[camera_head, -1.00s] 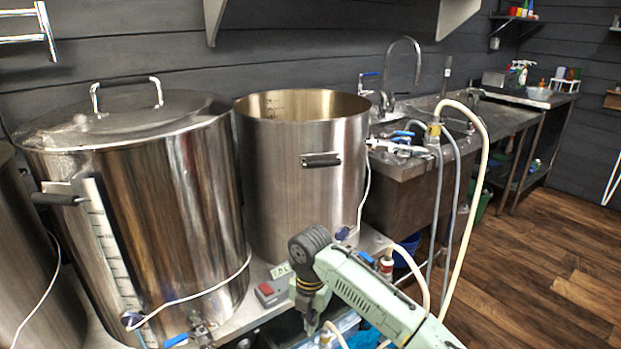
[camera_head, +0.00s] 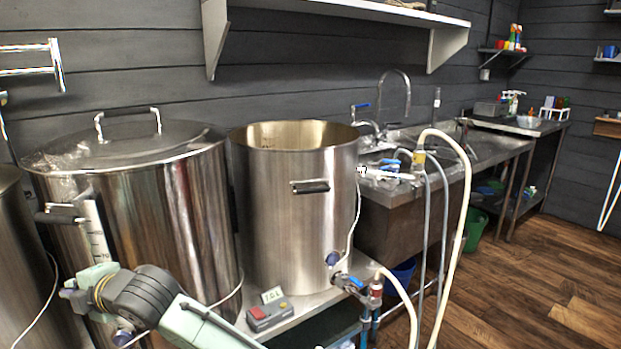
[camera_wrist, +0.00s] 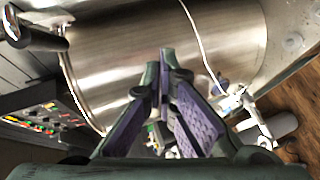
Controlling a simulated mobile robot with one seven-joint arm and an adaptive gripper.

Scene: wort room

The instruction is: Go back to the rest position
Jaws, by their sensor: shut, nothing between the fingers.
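My gripper (camera_head: 76,292) is at the lower left of the head view, in front of the lidded steel kettle (camera_head: 190,215). It is apart from the worktop, with my pale green arm coming up from the bottom edge. In the wrist view my gripper (camera_wrist: 166,58) shows its two purple-padded fingers with their tips together and nothing between them. Beyond the fingers is a large steel pot (camera_wrist: 150,40), with a white cable running down its side.
An open steel pot (camera_head: 290,215) stands right of the kettle. A controller box with a red switch (camera_head: 268,316) sits on the bench before it. A valve with hoses (camera_head: 375,292) is to the right. The wooden floor (camera_head: 530,285) at right is clear.

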